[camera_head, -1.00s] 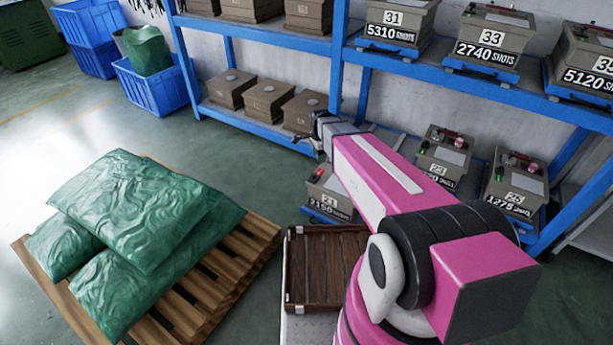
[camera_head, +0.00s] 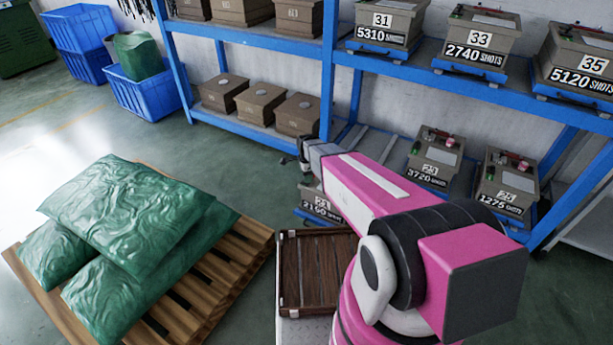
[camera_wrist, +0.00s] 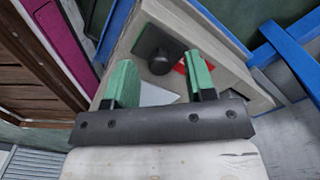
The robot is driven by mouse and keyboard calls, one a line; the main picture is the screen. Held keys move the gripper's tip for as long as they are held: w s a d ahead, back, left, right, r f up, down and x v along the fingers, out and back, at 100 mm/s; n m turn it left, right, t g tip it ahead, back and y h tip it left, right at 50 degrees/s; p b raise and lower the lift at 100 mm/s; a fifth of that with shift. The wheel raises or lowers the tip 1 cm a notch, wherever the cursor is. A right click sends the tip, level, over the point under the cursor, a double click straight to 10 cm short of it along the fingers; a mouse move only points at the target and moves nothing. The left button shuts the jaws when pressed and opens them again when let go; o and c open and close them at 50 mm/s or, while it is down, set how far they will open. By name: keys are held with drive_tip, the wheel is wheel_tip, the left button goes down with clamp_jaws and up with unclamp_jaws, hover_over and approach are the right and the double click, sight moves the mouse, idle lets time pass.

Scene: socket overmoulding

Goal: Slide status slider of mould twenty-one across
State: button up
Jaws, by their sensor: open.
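The mould (camera_head: 322,206) with the 2150 shots plate stands on the lower shelf, mostly hidden behind my arm; its number is too small to read surely. The wrist view shows a grey-beige mould top (camera_wrist: 218,42) close below my gripper (camera_wrist: 162,66). A dark round knob (camera_wrist: 160,62) on a dark square plate lies between the two green fingers in that picture. A red strip (camera_wrist: 180,68) shows beside the right finger and is partly covered by it. I cannot tell whether this is the slider. The fingers are apart and hold nothing. Contact with the top cannot be told.
Moulds 3720 (camera_head: 436,158) and 1275 (camera_head: 507,186) stand to the right on the lower shelf. The blue rack (camera_head: 446,71) bears more moulds above. A brown wooden tray (camera_head: 316,272) is near my arm. A pallet (camera_head: 222,262) with green sacks (camera_head: 130,215) lies left.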

drive_tip(key=shift+f, duration=0.2)
clamp_jaws()
drive_tip(key=w+d, duration=0.2)
drive_tip(key=w, duration=0.1)
drive_tip(key=w+d, duration=0.1)
drive_tip(key=shift+w, duration=0.4)
unclamp_jaws()
drive_tip(key=shift+s, duration=0.1)
wheel_tip(320, 180, up, 11)
drive_tip(key=shift+f, duration=0.1)
idle(0.5)
